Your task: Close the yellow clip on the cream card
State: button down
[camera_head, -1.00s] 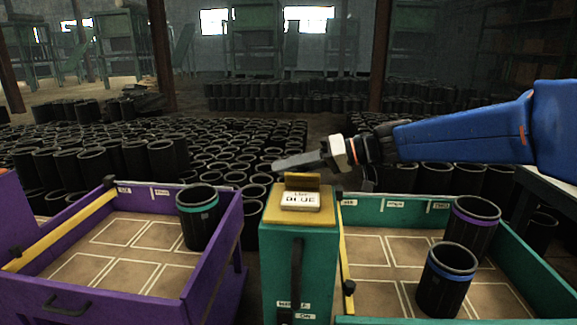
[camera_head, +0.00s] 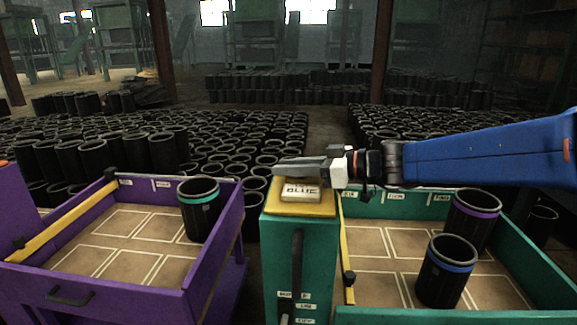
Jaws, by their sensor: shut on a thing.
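The cream card (camera_head: 300,195) lies on the yellow top of a green post, with dark lettering that reads "BLUE" on its lower line. The yellow clip (camera_head: 283,181) is at the back edge of the card, mostly hidden behind my gripper. My gripper (camera_head: 284,167) reaches in from the right, level, with its grey fingers directly over the clip and the card's back edge. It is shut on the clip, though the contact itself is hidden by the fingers.
A purple cart (camera_head: 120,287) at left holds a teal-banded black sleeve (camera_head: 199,218). A green cart (camera_head: 520,250) at right holds a purple-banded sleeve (camera_head: 470,232) and a blue-banded sleeve (camera_head: 443,283). Many black sleeves stand on the floor behind.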

dwell(0.5)
jog(key=c, duration=1.5)
grip_release()
jog(key=shift+c, duration=0.2)
jog(key=v, duration=1.7)
jog(key=shift+d, duration=0.2)
jog(key=shift+s, duration=0.15)
